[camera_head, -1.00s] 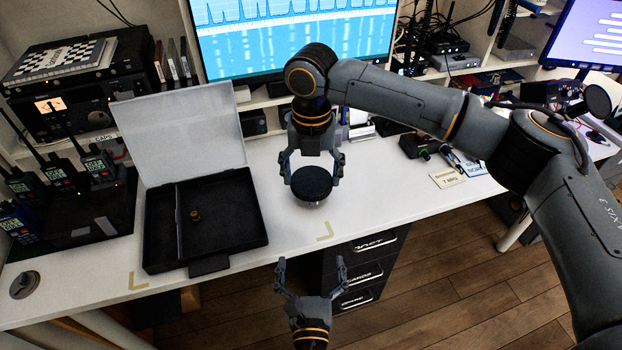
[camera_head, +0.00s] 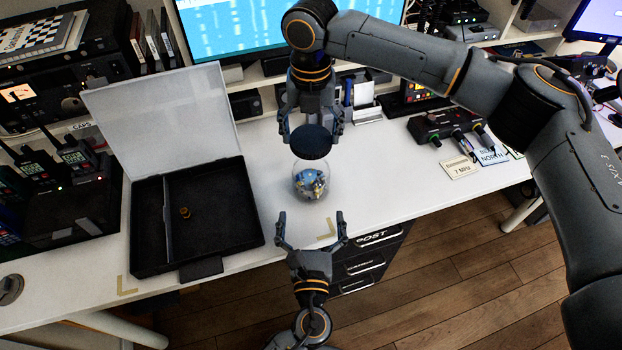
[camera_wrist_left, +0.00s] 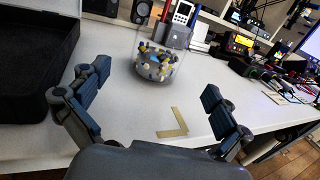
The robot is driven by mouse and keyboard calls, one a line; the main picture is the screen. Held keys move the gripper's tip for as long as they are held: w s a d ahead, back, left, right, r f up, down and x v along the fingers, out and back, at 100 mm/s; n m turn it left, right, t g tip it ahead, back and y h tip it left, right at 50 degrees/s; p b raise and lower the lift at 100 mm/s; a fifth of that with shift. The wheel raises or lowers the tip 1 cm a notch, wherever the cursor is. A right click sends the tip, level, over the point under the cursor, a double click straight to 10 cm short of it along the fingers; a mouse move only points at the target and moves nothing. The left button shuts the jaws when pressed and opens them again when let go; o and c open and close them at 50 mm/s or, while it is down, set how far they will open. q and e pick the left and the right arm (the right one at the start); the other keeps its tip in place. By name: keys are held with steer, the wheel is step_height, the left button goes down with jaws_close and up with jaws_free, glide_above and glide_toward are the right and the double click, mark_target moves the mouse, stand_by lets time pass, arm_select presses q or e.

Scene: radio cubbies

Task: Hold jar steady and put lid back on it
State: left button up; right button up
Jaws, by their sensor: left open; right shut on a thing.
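A clear jar (camera_head: 312,183) with blue and yellow bits inside stands upright on the white table. It also shows in the left wrist view (camera_wrist_left: 156,62). My right gripper (camera_head: 310,128) is shut on the dark round lid (camera_head: 311,142) and holds it above the jar; in the head view the lid overlaps the jar's upper rear edge. I cannot tell the exact gap between lid and jar. My left gripper (camera_head: 311,222) is open and empty in front of the jar, its fingers spread toward it and apart from it.
An open black case (camera_head: 225,222) with its pale lid raised lies left of the jar. An L-shaped tape mark (camera_head: 327,228) is on the table near the front edge. A control box (camera_head: 440,128) and cards (camera_head: 459,168) lie to the right. Table around the jar is clear.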

mark_target(311, 163)
arm_select(q)
steer(key=w, duration=1.1)
steer(key=shift+w, duration=0.25)
arm_select(e)
steer(key=shift+w, duration=0.1)
arm_select(q)
steer(key=c, duration=1.7)
steer(key=shift+o, duration=0.2)
arm_select(e)
steer(key=shift+f, duration=2.5)
steer(key=shift+f, duration=0.9)
steer(key=shift+f, duration=0.5)
